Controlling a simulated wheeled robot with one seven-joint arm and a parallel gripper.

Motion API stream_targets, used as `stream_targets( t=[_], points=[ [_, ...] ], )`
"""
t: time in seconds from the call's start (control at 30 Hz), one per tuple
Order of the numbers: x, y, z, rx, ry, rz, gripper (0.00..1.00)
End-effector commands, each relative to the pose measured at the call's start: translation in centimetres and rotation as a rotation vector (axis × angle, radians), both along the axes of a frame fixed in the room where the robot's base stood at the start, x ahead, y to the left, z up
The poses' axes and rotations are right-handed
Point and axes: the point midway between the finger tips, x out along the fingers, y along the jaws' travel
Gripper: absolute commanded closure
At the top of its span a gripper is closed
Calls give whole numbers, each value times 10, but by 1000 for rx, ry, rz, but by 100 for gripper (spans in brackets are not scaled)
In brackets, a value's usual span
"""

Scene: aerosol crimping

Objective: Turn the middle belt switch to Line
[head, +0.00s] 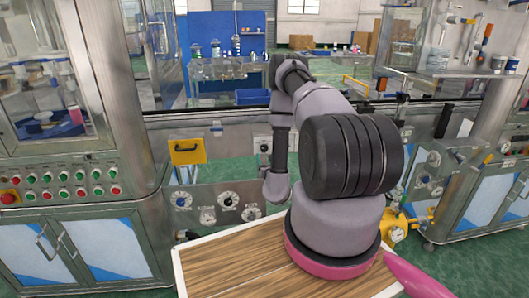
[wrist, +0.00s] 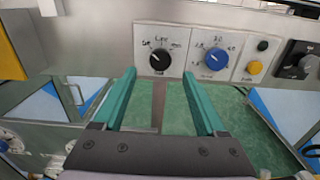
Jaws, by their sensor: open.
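A black rotary switch (wrist: 159,60) sits on a white plate on the grey panel in the wrist view. Small print surrounds it, with a word like "Line" above the knob; its pointer is too small to read surely. My gripper (wrist: 160,74) is open, its two teal fingers pointing at the panel below and to either side of the black knob. Nothing is between the fingers, and they look apart from the knob. In the head view my arm hides the gripper; a dark knob on a white plate (head: 262,145) shows just left of the arm.
A blue knob (wrist: 216,59) is close right of the black switch, beyond the right finger. A green button (wrist: 263,45), a yellow button (wrist: 254,67) and another black switch (wrist: 299,60) lie farther right. A yellow box (head: 187,150) is mounted on the frame to the left.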

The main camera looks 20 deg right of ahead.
Motion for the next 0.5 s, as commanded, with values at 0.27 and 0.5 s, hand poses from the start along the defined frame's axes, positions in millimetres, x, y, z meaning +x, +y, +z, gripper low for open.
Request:
stream_targets(
  t=[0.27,0.5],
  points=[
    [44,-14,0,-1,-2,-2,26],
    [57,-17,0,0,1,0,26]
  ],
)
